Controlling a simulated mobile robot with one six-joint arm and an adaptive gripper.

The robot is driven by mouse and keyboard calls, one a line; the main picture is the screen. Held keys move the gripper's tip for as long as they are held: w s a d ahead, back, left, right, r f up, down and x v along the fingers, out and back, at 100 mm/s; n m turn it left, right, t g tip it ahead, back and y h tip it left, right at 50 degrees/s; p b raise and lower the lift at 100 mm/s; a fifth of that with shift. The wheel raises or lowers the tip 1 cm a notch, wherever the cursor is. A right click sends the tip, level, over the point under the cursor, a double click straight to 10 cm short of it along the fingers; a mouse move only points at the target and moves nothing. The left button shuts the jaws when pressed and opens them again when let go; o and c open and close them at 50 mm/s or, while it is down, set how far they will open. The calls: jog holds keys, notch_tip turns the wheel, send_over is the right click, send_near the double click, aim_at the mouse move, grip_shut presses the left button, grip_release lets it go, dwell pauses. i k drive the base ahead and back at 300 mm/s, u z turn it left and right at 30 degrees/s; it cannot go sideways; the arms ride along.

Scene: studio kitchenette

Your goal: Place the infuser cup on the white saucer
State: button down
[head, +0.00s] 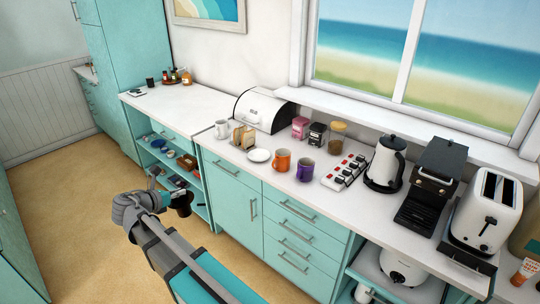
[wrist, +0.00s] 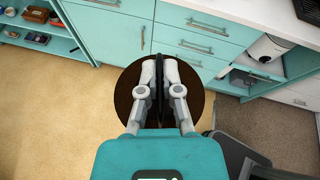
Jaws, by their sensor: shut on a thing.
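My gripper (wrist: 158,66) is shut on a thin dark object (wrist: 157,82), seen almost edge-on between the fingers. I cannot tell what it is. In the head view my gripper (head: 166,196) is out over the floor in front of the counter, left of and below the saucer. The small white saucer (head: 259,155) lies on the countertop, with nothing seen on it. A white mug (head: 221,129), an orange mug (head: 283,160) and a purple mug (head: 304,169) stand near it. I cannot pick out the infuser cup for certain.
A dark brown round surface (wrist: 128,100) lies below my gripper, close to the cabinet. A toast rack (head: 243,137) and bread bin (head: 263,110) stand behind the saucer. A power strip (head: 344,173) and kettle (head: 385,163) are to the right. Open shelves (head: 172,160) are at left.

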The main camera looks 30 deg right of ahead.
aim_at(259, 156)
jog(key=z, duration=1.15)
jog(key=i, duration=1)
jog(key=z, duration=0.05)
